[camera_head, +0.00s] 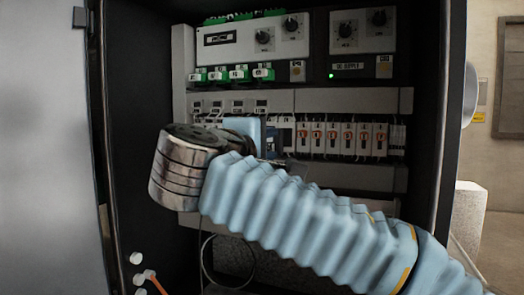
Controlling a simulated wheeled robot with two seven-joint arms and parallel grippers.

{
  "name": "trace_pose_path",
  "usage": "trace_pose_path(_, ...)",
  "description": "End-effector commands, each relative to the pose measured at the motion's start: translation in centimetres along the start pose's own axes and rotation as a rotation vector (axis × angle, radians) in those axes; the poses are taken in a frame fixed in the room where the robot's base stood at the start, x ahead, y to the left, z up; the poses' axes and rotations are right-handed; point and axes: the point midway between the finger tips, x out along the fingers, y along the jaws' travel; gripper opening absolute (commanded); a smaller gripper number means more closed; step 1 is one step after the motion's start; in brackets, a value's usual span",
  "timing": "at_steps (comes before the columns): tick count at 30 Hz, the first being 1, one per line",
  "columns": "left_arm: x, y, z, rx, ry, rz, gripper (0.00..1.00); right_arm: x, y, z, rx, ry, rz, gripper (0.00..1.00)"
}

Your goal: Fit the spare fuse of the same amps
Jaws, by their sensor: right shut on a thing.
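A row of white fuse holders (342,138) with small red-orange marks sits on a rail inside the open cabinet. My right arm comes in from the lower right in a pale blue ribbed sleeve, with a metal wrist drum at its end. My right gripper (262,138) is at the left end of the row, close to the rail, partly hidden behind my wrist and sleeve. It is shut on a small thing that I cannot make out. I cannot tell a spare fuse or any amps marking. My left gripper is not in view.
Above are modules with black knobs (379,18), a lit green lamp (331,76) and green terminal plugs (238,73). Grey trunking (350,100) runs above the fuse row. The cabinet's right edge (452,120) stands close to my arm. A cable loop hangs below.

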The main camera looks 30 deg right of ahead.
Motion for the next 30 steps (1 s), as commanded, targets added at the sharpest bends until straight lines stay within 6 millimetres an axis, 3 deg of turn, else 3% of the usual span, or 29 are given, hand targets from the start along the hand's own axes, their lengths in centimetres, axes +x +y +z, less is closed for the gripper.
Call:
trace_pose_path(9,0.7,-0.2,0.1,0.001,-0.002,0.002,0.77,3.0,-0.1,-0.1,0.000,-0.001,-0.001,0.00)
trace_pose_path(18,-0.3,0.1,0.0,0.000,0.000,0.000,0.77,5.3,0.1,-0.2,0.000,0.000,0.000,0.00)
trace_pose_path(30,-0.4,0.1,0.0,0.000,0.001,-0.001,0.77,6.0,0.0,-0.2,0.001,0.001,0.000,0.00)
